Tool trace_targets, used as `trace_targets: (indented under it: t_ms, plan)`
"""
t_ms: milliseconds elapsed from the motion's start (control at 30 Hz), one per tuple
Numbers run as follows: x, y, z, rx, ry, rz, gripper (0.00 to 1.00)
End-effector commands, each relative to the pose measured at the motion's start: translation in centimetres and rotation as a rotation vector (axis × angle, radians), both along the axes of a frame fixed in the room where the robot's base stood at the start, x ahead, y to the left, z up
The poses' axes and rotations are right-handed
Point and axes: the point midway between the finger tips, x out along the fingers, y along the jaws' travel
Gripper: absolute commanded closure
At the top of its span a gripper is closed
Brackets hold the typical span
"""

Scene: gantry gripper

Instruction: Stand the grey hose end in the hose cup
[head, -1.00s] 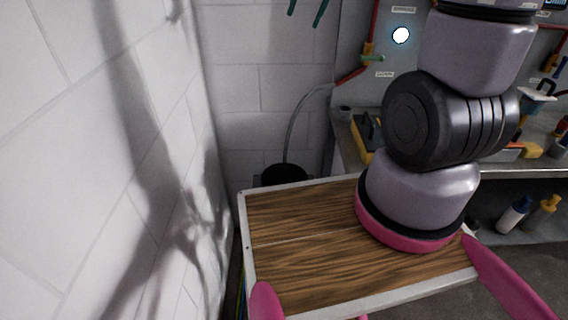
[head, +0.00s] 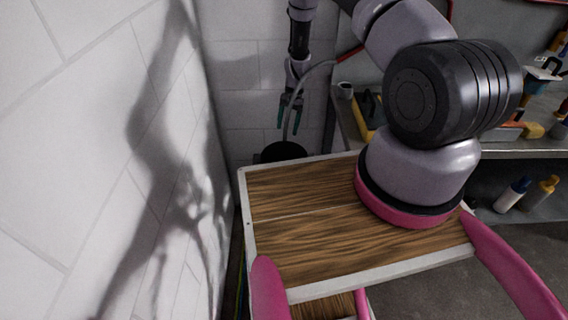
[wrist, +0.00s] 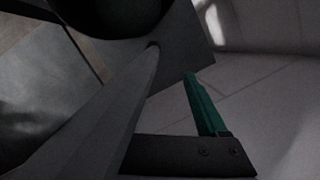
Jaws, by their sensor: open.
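My gripper (head: 290,114) is open and points down at the back, above the black bin, with green fingers. The grey hose (head: 323,66) arches down from the right and passes at the fingers, seemingly between them. In the wrist view the hose (wrist: 105,105) runs large past the camera towards the rim of the black bin. One green finger (wrist: 206,104) shows to its right; the other is hidden. The hose's lower end is not clear in the head view. A small grey cup (head: 345,89) on the bench may be the hose cup; I cannot tell.
The black bin (head: 283,151) stands on the floor in the back corner. A white wall (head: 90,150) is close on the left. The bench (head: 345,125) at right holds a yellow-black tool (head: 367,112). Bottles (head: 513,194) stand on the lower shelf.

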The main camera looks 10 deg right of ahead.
Motion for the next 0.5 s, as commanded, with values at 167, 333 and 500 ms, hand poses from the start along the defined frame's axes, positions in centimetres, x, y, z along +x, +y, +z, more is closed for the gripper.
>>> trace_targets:
  t_ms: [167,333,500]
  plan:
    - [-1.4,-0.1,-4.1,-0.011,0.032,-0.008,0.23]
    - [-2.0,0.3,-6.4,-0.012,0.038,-0.008,0.23]
    - [-2.4,0.7,-8.9,-0.013,0.036,-0.008,0.23]
